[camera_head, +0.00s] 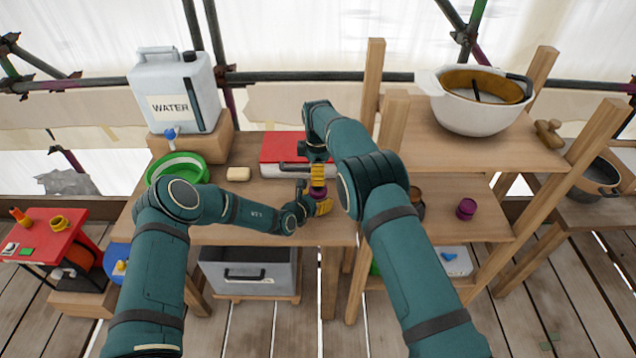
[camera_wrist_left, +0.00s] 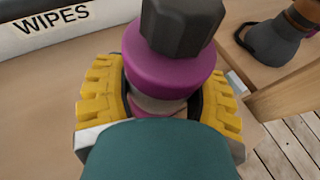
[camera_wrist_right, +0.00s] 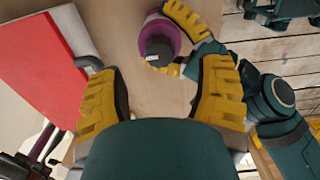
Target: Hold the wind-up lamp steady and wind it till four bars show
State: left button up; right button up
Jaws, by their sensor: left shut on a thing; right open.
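The wind-up lamp appears to be the purple, round-bodied thing with a dark grey faceted top (camera_wrist_left: 172,65), upright on the wooden table. My left gripper (camera_head: 316,202) is shut around its narrower, pale lower part, seen in the left wrist view (camera_wrist_left: 160,105). My right gripper (camera_head: 318,178) is above it, pointing down, open and empty. In the right wrist view the lamp (camera_wrist_right: 160,38) lies ahead of the fingers (camera_wrist_right: 158,95), off to the upper side and not between them. No bars can be made out. In the head view the grippers hide most of the lamp.
A red-topped white box (camera_wrist_right: 52,65) marked WIPES lies just beside the lamp. A soap-like block (camera_head: 238,174), green basin (camera_head: 178,168) and water container (camera_head: 175,92) stand left. Shelf posts (camera_head: 392,125) rise close to my right arm. A purple jar (camera_head: 466,209) is on the right shelf.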

notch_tip(320, 180, down, 5)
jog(key=shift+r, duration=0.1)
dwell(0.3)
grip_shut()
